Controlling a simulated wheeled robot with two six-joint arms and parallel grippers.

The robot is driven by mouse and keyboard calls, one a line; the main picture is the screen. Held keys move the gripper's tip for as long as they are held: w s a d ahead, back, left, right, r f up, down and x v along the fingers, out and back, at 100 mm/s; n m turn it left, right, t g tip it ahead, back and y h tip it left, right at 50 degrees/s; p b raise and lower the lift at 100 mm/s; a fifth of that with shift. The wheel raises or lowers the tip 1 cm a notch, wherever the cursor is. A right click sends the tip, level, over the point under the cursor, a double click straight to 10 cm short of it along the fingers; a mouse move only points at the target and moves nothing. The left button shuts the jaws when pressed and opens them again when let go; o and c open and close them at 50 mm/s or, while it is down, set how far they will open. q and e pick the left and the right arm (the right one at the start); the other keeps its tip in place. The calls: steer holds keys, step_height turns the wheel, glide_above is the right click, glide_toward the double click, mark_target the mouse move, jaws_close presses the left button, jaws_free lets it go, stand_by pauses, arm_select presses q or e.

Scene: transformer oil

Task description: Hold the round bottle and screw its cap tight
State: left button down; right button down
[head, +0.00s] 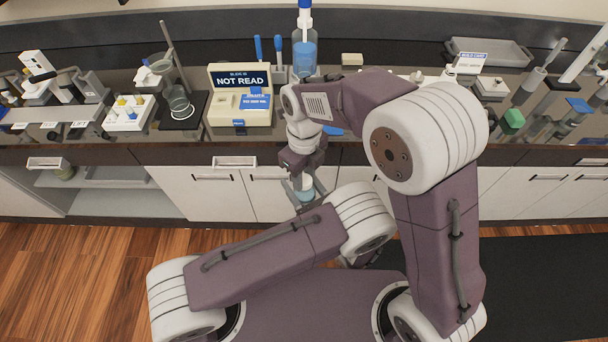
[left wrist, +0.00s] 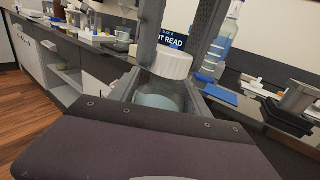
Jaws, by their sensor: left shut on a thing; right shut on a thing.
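The round bottle (head: 304,195) is held upright in front of the counter's drawers, with pale bluish contents. It shows close up in the left wrist view (left wrist: 160,97). My left gripper (head: 303,188) is shut around its body, a grey finger on each side. The white cap (left wrist: 173,62) sits on top of the bottle. My right gripper (head: 303,170) comes down from above, and its two fingers (left wrist: 180,40) are closed on opposite sides of the cap. The right gripper largely hides the cap in the head view. How tight the thread is cannot be seen.
Behind is the counter with a "NOT READ" box (head: 239,84), a blue-liquid wash bottle (head: 304,55), a ring stand (head: 175,50) and a small rack (head: 128,112). Drawers and cupboards (head: 220,195) lie just behind the held bottle. The wooden floor at left is clear.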

steer(key=shift+m, duration=1)
steer(key=c, duration=1)
jaws_free()
steer(key=shift+o, duration=0.2)
steer(key=shift+r, duration=0.15)
step_height(320, 180, up, 4)
steer(key=shift+r, duration=0.15)
steer(key=shift+c, duration=0.4)
